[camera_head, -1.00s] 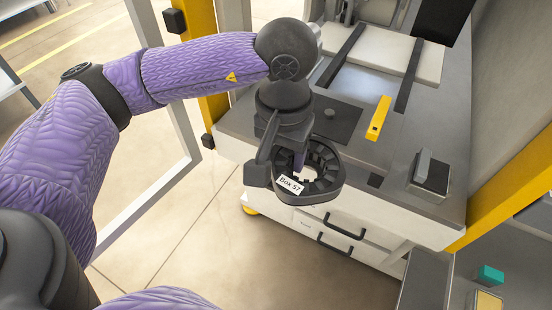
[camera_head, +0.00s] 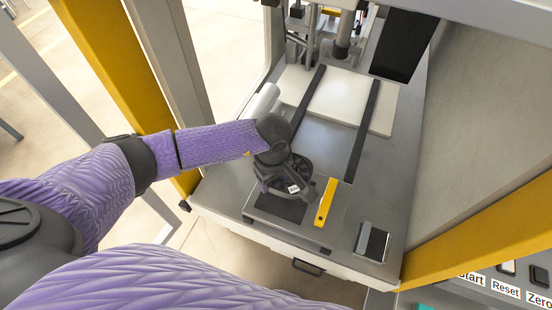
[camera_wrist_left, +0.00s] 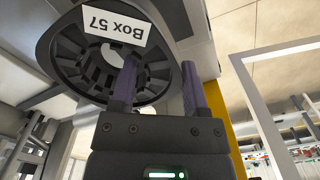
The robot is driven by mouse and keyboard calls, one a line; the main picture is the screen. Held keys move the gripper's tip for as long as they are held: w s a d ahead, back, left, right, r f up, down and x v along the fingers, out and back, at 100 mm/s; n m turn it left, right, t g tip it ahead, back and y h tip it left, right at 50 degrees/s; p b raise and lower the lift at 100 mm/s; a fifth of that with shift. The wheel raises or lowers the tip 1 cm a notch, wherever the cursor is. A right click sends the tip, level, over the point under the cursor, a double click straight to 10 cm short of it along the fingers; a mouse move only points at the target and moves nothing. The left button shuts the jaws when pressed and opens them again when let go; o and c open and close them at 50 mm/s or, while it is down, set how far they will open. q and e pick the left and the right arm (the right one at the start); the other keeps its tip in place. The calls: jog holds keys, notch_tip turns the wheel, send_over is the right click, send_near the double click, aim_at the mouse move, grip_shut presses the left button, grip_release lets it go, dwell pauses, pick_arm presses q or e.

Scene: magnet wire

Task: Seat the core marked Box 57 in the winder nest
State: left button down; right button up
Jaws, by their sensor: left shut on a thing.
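The core marked Box 57 is a dark slotted ring (camera_head: 296,181) with a white label. It shows large in the left wrist view (camera_wrist_left: 58,62), label toward the camera. My left gripper (camera_head: 285,177) is shut on its wall; in the left wrist view one purple finger (camera_wrist_left: 126,82) reaches into the ring and the other is outside it. In the head view the core is over a dark plate (camera_head: 283,210) on the grey bench, beside a yellow bar (camera_head: 326,201). The gripper and core hide part of this plate. I cannot tell whether the core touches it. My right gripper is not in view.
Two dark rails (camera_head: 362,130) run back to a white block (camera_head: 345,98) and machinery. A small dark-topped box (camera_head: 372,241) stands at the right front of the bench. Yellow posts (camera_head: 115,70) flank the station. A button panel (camera_head: 510,285) is at lower right.

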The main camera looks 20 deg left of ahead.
pick_arm(q)
jog(key=shift+s+f+b, duration=0.1)
jog(key=shift+f+b, duration=0.25)
jog(key=shift+f, duration=0.05)
notch_tip(320, 180, down, 4)
jog(key=b, duration=0.3)
jog(key=shift+f+b, duration=0.4)
jog(key=shift+f, duration=0.15)
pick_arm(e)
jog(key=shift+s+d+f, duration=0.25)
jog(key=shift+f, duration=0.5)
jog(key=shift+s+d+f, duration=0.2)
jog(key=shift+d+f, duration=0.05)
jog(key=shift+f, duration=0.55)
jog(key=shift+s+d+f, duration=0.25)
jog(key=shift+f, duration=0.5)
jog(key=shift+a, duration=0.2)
pick_arm(q)
jog(key=shift+s, duration=0.1)
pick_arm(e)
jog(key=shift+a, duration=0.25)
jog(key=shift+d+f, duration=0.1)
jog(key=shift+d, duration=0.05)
pick_arm(q)
jog(key=shift+f+b, duration=0.25)
jog(key=shift+b, duration=0.1)
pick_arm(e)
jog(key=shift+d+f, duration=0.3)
